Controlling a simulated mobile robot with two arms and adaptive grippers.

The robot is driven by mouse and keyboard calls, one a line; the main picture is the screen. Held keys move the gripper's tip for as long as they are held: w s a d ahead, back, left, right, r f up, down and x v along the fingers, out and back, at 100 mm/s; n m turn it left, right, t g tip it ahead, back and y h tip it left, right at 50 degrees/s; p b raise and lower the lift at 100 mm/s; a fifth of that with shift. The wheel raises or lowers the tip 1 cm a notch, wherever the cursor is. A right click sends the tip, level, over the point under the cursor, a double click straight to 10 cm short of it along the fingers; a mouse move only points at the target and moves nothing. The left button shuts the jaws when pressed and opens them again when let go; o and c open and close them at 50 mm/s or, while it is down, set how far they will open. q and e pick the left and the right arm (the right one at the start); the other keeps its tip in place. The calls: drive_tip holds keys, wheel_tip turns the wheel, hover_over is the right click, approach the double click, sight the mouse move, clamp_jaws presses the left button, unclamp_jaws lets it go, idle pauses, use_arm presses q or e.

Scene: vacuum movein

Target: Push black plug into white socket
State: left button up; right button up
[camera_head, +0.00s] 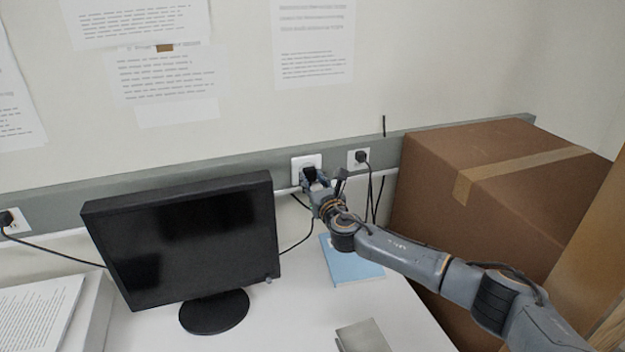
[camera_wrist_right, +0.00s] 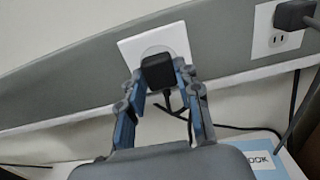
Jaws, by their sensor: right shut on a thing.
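The white socket (camera_head: 297,162) is on the grey wall rail, above and right of the monitor. It also shows in the right wrist view (camera_wrist_right: 181,37), tilted in the picture. The black plug (camera_wrist_right: 157,73) is in front of the socket's round recess, with its cable hanging below. In the head view the plug (camera_head: 309,174) is partly hidden by my gripper. My right gripper (camera_head: 314,180) is shut on the plug, one finger on each side. In the wrist view the fingers (camera_wrist_right: 160,77) flank it. I cannot tell how deep the plug sits. My left gripper is not in view.
A second socket with a black plug (camera_head: 361,156) is just right. A black monitor (camera_head: 190,245) stands left on the white desk. A blue book (camera_head: 350,268) lies below my right arm. A large cardboard box (camera_head: 480,215) stands at right. A grey block (camera_head: 362,337) is in front.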

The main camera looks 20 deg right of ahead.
drive_tip(key=shift+w, duration=0.5)
drive_tip(key=o, duration=1.2)
drive_tip(key=shift+s, duration=0.1)
drive_tip(key=s, duration=1.2)
drive_tip(key=shift+d, duration=0.15)
drive_tip(key=shift+w, duration=0.1)
